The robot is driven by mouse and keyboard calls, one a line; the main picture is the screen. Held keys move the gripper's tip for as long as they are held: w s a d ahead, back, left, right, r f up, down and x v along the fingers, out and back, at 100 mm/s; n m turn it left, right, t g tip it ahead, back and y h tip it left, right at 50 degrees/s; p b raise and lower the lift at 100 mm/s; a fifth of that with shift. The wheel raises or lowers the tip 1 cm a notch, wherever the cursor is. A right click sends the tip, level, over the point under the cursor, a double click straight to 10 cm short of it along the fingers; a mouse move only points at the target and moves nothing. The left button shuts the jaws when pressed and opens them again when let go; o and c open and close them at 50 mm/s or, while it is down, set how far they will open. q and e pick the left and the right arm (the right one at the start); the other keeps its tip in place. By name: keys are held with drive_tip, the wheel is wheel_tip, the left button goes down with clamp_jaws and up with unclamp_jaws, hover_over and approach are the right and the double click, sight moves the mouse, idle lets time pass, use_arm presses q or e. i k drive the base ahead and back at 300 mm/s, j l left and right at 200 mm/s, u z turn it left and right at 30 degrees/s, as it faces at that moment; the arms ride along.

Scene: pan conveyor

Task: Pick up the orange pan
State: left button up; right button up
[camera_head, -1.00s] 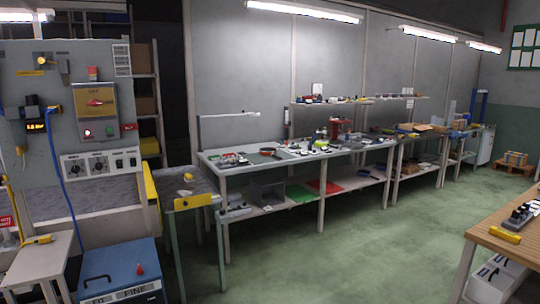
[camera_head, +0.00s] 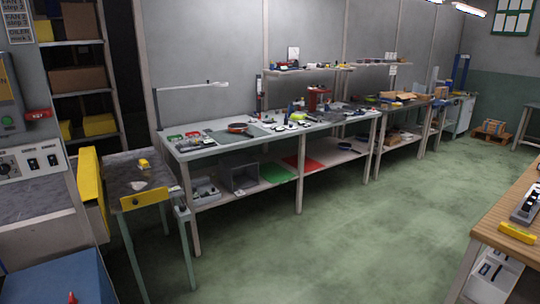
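What looks like the orange pan (camera_head: 238,128) is small and far off on the long grey workbench (camera_head: 190,155), left of its middle. It shows an orange-red rim and a dark inside, and it lies on or beside a dark grey patch of the bench top. Its handle is too small to make out clearly. Neither of my grippers is in view.
A small table with a yellow front (camera_head: 145,198) stands left of the workbench. A control cabinet (camera_head: 30,160) and a blue box (camera_head: 50,275) are at the left edge. A wooden table (camera_head: 508,222) is at the right. Green floor (camera_head: 350,235) between is clear.

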sight(235, 127)
drive_tip(key=i+u, duration=0.1)
drive_tip(key=i, duration=0.7)
drive_tip(key=i+l, duration=0.15)
drive_tip(key=i, duration=0.6)
drive_tip(key=i+l+u, duration=0.15)
drive_tip(key=i, duration=0.6)
